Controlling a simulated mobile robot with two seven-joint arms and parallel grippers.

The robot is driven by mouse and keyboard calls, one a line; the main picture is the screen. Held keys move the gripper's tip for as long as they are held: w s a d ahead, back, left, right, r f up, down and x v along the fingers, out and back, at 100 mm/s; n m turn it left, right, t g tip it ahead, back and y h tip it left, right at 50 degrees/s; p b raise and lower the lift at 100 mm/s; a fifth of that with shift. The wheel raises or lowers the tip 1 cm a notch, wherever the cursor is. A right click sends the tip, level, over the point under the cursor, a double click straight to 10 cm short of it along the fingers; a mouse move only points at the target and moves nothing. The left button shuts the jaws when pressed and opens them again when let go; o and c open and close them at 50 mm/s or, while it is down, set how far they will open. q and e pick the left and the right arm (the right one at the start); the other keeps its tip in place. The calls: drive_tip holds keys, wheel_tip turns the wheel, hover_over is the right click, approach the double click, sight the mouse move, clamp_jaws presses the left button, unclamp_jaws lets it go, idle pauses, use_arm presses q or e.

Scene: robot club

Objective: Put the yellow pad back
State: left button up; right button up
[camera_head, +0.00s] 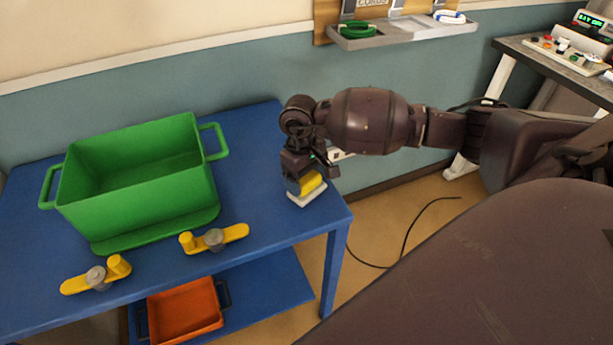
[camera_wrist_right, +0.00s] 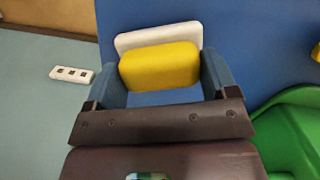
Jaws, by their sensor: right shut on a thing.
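The yellow pad (camera_head: 311,184) is at the right end of the blue table (camera_head: 262,150), over a small white base (camera_head: 306,197). My right gripper (camera_head: 306,178) comes down on it from above and is shut on it. In the right wrist view the yellow pad (camera_wrist_right: 160,65) sits between the two blue-grey fingers of the right gripper (camera_wrist_right: 163,80). The white base (camera_wrist_right: 135,40) shows just beyond it. I cannot tell whether the pad touches the base. My left gripper is not in view.
A green bin (camera_head: 140,180) with side handles stands on the table's left part. Two yellow latches (camera_head: 97,275) (camera_head: 214,240) lie in front of it. An orange tray (camera_head: 186,312) is on the lower shelf. A power strip (camera_wrist_right: 72,74) and a dark cable (camera_head: 405,235) are near the floor.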

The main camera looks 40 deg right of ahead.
drive_tip(key=shift+f, duration=0.2)
drive_tip(key=o, duration=0.9)
drive_tip(key=shift+r, duration=0.1)
drive_tip(key=r, duration=0.4)
drive_tip(key=w+r, duration=0.1)
drive_tip(key=r, duration=0.7)
drive_tip(key=shift+w+a+r, duration=0.1)
drive_tip(key=shift+w, duration=0.1)
